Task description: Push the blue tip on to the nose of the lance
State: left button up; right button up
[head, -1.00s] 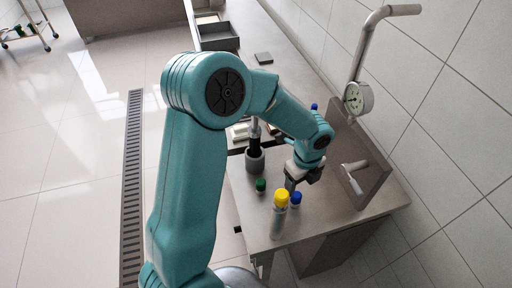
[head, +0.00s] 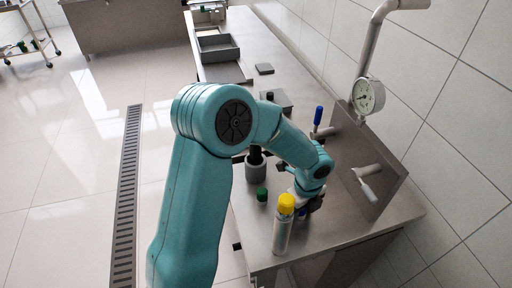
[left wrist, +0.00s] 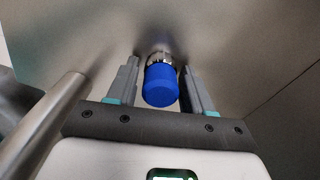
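The blue tip (left wrist: 161,86), a blue cap with a shiny metal ring, sits between the fingers of my left gripper (left wrist: 161,88) in the left wrist view. The fingers are open, with a gap visible on the left side. In the head view the left gripper (head: 304,203) is low over the steel bench, and only a bit of blue shows beneath it. A dark upright piece (head: 255,157) stands in a grey round holder (head: 256,172) left of the gripper. I cannot tell whether it is the lance. My right gripper is not in view.
A yellow-capped bottle (head: 283,228) stands just in front of the gripper. A green cap (head: 262,194) is to its left. A steel plate with a lever (head: 368,190) and a gauge (head: 369,95) are to the right. A blue-handled part (head: 318,115) is behind.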

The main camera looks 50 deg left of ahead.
pick_arm(q)
grip_shut()
jog(key=shift+r+p, duration=3.3)
jog(key=shift+r, duration=0.55)
jog(key=shift+f, duration=0.15)
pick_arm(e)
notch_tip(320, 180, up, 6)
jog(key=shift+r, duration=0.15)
